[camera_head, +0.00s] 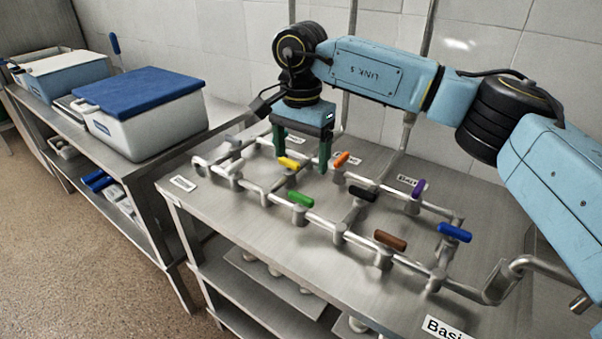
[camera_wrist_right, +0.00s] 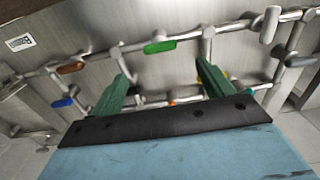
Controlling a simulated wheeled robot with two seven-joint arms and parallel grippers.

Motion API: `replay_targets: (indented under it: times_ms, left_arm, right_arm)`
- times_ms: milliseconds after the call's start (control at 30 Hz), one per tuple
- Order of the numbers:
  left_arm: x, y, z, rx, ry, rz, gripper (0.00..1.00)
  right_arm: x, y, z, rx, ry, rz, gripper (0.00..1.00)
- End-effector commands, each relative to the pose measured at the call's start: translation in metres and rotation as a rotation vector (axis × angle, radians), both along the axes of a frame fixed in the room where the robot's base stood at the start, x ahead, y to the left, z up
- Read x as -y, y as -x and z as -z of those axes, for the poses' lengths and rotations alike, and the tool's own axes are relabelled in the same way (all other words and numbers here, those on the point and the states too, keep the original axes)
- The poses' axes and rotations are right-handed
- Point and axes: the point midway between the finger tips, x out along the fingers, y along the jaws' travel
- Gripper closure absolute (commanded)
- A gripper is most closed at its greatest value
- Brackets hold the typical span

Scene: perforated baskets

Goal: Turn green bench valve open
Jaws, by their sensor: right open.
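The green valve handle (camera_head: 300,199) sits on the front pipe of the metal bench's pipe loop and lies roughly along that pipe. It also shows in the right wrist view (camera_wrist_right: 160,47), beyond my fingertips and between them. My right gripper (camera_head: 303,166) is open and empty, pointing down over the back part of the pipe loop, behind the green handle. Its green fingers also show in the right wrist view (camera_wrist_right: 160,72). The yellow handle (camera_head: 289,163) shows between the fingers in the head view; I cannot tell whether they touch it. My left gripper is not in view.
Orange (camera_head: 341,158), purple (camera_head: 419,188), black (camera_head: 363,193), brown (camera_head: 390,240) and blue (camera_head: 454,232) handles sit on the same pipes. A white box with a blue lid (camera_head: 143,118) stands on the bench at left. The front left of the valve bench is clear.

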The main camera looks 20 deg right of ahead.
Motion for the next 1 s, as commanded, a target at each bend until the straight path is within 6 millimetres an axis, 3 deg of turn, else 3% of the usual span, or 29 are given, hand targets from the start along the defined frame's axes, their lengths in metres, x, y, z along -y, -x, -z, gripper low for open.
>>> replay_targets:
  times_ms: [100,233,667,767,1000]
  left_arm:
    - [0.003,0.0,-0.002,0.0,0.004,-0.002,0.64]
    - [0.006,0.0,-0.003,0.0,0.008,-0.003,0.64]
    - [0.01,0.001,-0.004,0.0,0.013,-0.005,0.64]
    - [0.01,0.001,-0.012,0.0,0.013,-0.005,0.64]
    - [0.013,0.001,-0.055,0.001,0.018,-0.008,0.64]
  right_arm:
    - [0.0,0.0,-0.021,0.001,0.0,0.0,0.2]
    - [0.0,0.0,-0.034,0.001,-0.001,-0.001,0.2]
    - [0.0,0.0,-0.039,0.0,0.0,-0.001,0.2]
    - [0.0,0.0,-0.047,0.0,0.0,-0.001,0.2]
    - [0.0,0.0,-0.091,0.0,0.0,-0.001,0.2]
